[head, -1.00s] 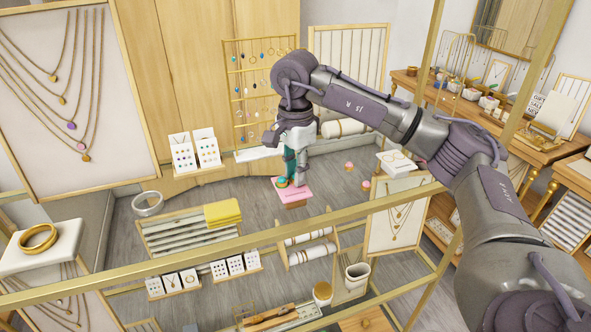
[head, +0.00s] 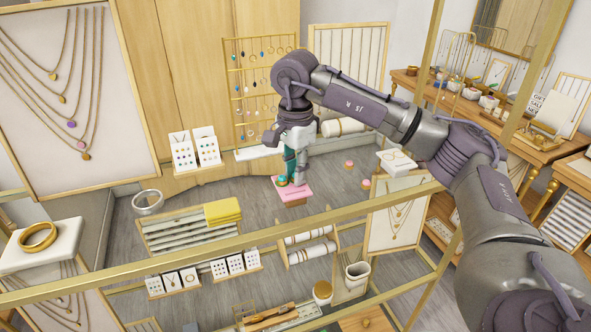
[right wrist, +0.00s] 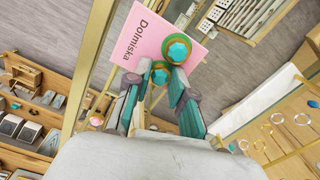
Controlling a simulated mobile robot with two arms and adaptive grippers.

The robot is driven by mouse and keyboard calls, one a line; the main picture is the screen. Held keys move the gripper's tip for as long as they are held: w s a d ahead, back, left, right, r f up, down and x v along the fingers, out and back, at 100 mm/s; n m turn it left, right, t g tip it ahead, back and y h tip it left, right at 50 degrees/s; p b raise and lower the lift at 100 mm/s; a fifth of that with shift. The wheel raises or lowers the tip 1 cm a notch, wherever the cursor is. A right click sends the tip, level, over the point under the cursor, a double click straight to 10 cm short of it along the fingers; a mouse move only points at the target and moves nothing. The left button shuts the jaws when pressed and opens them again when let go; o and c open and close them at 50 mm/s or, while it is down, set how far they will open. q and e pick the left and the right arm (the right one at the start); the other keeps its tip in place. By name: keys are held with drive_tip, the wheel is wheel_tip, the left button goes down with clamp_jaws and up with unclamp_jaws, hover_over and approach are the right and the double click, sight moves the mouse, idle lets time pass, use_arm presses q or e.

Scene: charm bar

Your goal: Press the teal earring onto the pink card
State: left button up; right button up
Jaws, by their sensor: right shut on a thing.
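The pink card (head: 294,190) lies on a small wooden stand in the middle of the head view. In the right wrist view the card (right wrist: 150,35) reads "Dolmiska". A teal faceted earring with a green and gold rim (right wrist: 177,49) shows against the card's lower edge. My right gripper (right wrist: 161,80) is shut on a second, similar teal earring (right wrist: 160,72), close in front of the card. Whether the held earring touches the card cannot be told. My left gripper is not in view.
A gold rail (head: 250,236) crosses in front of the card. A slotted tray with a yellow cloth (head: 222,212) stands to the left, and small pink-topped pieces (head: 349,163) to the right. An earring rack (head: 255,85) stands behind.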

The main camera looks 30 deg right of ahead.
drive_tip(key=shift+s+f, duration=0.1)
drive_tip(key=shift+f, duration=0.1)
drive_tip(key=o, duration=0.9)
drive_tip(key=shift+o, duration=0.5)
drive_tip(key=o, duration=0.4)
drive_tip(key=shift+r, duration=0.1)
drive_tip(key=shift+c, duration=0.2)
drive_tip(key=shift+r+p, duration=2.55)
drive_tip(key=shift+r, duration=1.05)
